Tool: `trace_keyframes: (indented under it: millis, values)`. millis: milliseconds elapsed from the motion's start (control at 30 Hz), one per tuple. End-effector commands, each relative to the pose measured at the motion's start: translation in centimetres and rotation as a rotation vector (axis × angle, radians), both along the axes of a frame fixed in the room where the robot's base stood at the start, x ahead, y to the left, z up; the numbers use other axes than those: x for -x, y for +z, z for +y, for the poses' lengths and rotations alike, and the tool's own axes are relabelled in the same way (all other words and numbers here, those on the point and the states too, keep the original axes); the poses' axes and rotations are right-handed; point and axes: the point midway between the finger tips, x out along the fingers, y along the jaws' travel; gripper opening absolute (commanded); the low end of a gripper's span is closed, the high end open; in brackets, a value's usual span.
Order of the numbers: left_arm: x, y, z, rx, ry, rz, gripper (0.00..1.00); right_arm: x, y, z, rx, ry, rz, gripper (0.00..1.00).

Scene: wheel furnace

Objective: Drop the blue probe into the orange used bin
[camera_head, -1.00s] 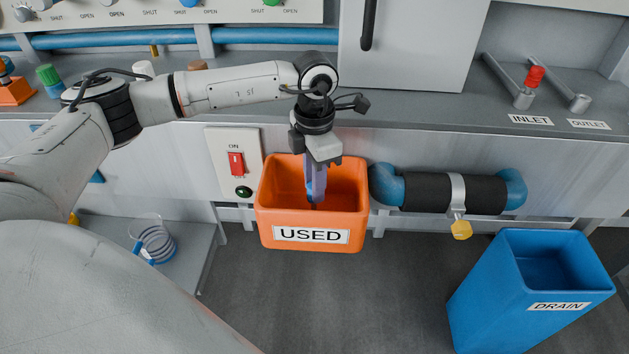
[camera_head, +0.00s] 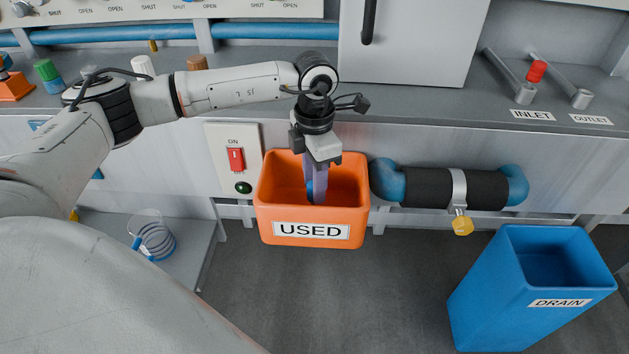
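The orange used bin (camera_head: 263,212), labelled USED, hangs at the front of the bench in the middle of the head view. My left gripper (camera_head: 317,196) points down into its opening, with its fingers below the rim. A small blue patch (camera_head: 310,190), probably part of the blue probe, shows inside the bin beside and partly behind the fingers. The rest of it is hidden. The fingers overlap from this angle, so I cannot see any gap between them or whether they touch the probe. My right gripper is out of view.
A switch panel (camera_head: 234,158) is left of the bin. A blue DRAIN bin (camera_head: 490,300) stands at lower right.

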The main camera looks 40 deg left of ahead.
Motion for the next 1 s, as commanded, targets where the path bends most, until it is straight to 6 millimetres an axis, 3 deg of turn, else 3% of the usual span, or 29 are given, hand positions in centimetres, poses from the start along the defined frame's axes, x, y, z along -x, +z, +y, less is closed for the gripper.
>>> trace_keyframes:
  millis: [67,433,800,1000]
  values:
    - [0.0,0.0,0.0,0.000,0.000,0.000,0.44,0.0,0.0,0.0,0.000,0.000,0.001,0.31]
    - [0.0,0.0,0.0,0.000,0.000,0.000,0.44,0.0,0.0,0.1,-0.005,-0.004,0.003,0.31]
    - [-0.1,7.1,0.0,0.001,-0.001,-0.003,0.44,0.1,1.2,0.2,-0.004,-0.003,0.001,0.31]
    - [0.0,9.7,0.0,0.001,0.000,-0.001,0.44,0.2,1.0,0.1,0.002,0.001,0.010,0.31]
